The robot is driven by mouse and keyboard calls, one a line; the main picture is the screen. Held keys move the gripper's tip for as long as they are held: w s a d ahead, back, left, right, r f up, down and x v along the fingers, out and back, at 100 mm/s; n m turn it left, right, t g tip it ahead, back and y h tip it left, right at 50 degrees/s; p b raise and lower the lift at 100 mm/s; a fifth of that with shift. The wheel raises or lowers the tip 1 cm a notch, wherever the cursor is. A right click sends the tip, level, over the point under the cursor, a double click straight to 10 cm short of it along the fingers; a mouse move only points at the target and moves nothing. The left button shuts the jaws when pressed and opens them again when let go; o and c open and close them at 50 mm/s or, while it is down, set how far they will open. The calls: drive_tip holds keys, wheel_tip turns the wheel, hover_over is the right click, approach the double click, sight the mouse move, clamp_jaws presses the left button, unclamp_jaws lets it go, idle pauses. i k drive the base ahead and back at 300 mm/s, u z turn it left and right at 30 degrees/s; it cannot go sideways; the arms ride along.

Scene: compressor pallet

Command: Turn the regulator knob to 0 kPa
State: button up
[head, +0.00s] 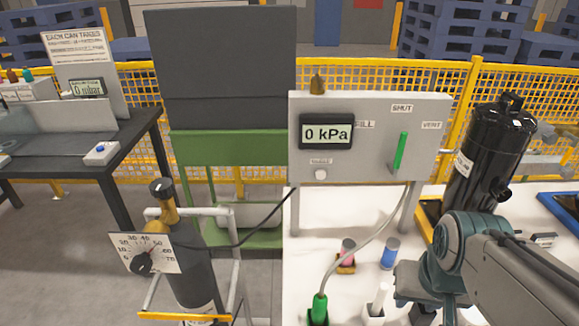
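The regulator knob (142,263) is a small black knob at the lower middle of a white dial plate (168,256) with numbers around it. The plate is fixed to the dark gas cylinder (193,272) with a brass-coloured valve, at lower left. The knob's exact setting is too small to read. A display (326,132) on the grey panel reads 0 kPa. My gripper (421,312) is at the bottom right, over the white bench, well to the right of the knob and apart from it. Its fingers are not clear enough to tell open from shut.
The grey panel (430,160) carries a green lever (401,152) standing upright, between dial and black compressor (490,155). A black hose runs from the cylinder to the panel. A green-ended hose, small cans and a white post stand on the white bench (310,235). A handrail frame surrounds the cylinder.

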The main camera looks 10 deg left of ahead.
sight(141, 264)
drive_tip(key=u, duration=1.6)
drive_tip(key=k, duration=0.3)
drive_tip(key=u, duration=0.4)
drive_tip(key=i, duration=0.35)
drive_tip(key=z, duration=0.15)
drive_tip(key=k, duration=0.5)
drive_tip(key=z, duration=1.05)
drive_tip(key=i, duration=0.55)
drive_tip(key=u, duration=1.3)
